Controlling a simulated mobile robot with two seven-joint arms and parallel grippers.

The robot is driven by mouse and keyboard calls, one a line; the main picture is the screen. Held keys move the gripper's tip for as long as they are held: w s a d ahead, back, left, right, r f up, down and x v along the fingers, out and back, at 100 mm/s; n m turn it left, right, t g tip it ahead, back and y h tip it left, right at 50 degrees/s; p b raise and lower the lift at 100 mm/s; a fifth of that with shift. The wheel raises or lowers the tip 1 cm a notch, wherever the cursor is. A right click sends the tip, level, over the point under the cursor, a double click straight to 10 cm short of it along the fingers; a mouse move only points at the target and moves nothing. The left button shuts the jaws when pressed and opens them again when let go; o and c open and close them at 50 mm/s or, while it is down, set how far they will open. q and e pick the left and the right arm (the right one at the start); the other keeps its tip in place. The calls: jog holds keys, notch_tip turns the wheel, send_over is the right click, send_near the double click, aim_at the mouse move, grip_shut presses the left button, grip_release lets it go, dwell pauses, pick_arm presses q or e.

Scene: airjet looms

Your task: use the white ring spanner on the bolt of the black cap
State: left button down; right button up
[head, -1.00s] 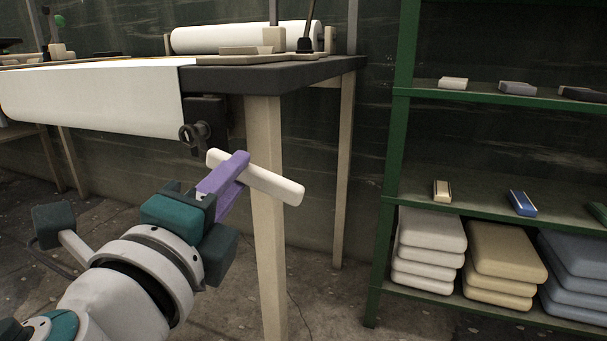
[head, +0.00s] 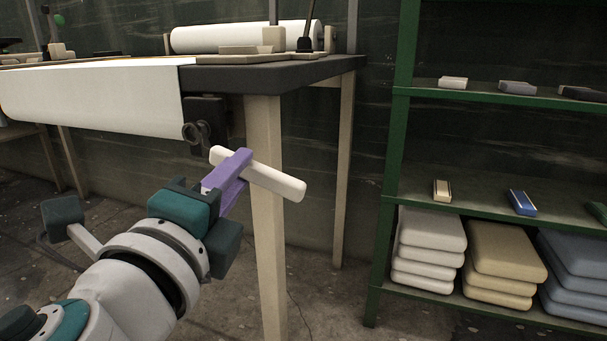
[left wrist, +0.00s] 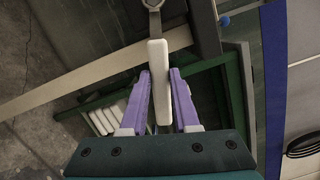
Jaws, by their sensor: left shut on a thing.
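My left gripper (head: 238,166), with purple fingers, is shut on the white handle of the ring spanner (head: 277,181). The spanner (left wrist: 159,88) also shows between the fingers in the left wrist view, its grey shank and ring pointing away at the top edge. In the head view its grey ring (head: 194,133) is at the front of the black cap (head: 207,112), under the loom's corner. The bolt is not clearly seen, and I cannot tell whether the ring is around it. My right gripper is not in view.
The white cloth roll (head: 100,97) is left of the cap. A pale loom leg (head: 266,230) stands close behind the spanner handle. A green shelf (head: 470,205) with small boxes and folded stacks (head: 430,240) stands at the right.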

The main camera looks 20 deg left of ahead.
pick_arm(q)
jog(key=shift+w+d, duration=0.1)
jog(key=shift+w, duration=0.7)
jog(key=a+f+m+h+b, duration=0.2)
jog(key=a+m+b, duration=0.4)
jog(key=m, duration=0.4)
jog(key=a+f+m+t+h+b, duration=0.1)
jog(key=a+f+m+b, duration=0.3)
jog(key=m, duration=0.7)
jog(key=w+a+h+b, duration=0.1)
jog(key=a+b, duration=0.1)
jog(key=b, duration=0.2)
jog(key=shift+a+f, duration=0.2)
jog(key=shift+a, duration=0.05)
jog(key=shift+d+f, duration=0.1)
jog(key=shift+d, duration=0.1)
